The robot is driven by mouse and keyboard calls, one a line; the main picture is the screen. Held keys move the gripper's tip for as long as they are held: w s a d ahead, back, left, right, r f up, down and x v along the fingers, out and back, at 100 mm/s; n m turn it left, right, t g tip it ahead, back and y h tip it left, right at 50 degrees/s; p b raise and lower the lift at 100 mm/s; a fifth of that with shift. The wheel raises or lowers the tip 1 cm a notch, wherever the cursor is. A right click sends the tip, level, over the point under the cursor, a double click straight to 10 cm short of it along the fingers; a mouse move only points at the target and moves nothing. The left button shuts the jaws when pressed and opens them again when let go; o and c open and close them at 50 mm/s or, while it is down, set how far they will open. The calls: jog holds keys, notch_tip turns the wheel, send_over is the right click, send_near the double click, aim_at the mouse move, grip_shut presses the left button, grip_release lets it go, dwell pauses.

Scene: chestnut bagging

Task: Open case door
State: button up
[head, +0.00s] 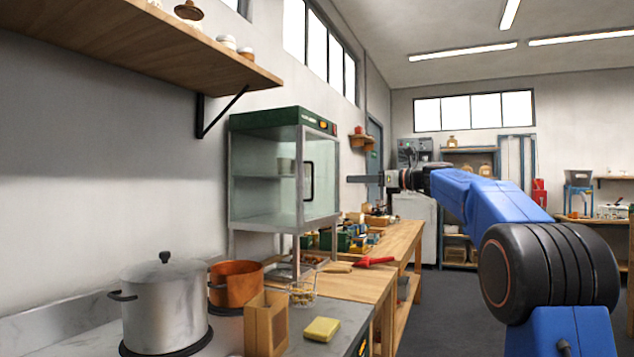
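The glass-sided case (264,206) with a green top stands on legs at the back of the counter, left of centre. Its glass door (322,180) faces right and looks closed, with a dark upright handle (309,181) near its left edge. Shelves and a small pale item show inside. My gripper (350,179) is to the right of the case, its grey fingers pointing left toward the door. It looks apart from the door and handle. The fingers are seen edge-on, so their opening is hidden.
A steel pot (165,300), a copper pot (236,283), a wooden holder (266,324) and a yellow sponge (322,329) occupy the near counter. A wooden bench (397,243) with clutter runs behind. A wall shelf (150,45) overhangs at upper left. The floor at right is open.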

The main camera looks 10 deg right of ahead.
jog(key=x, duration=1.7)
jog(key=shift+f, duration=0.1)
grip_shut()
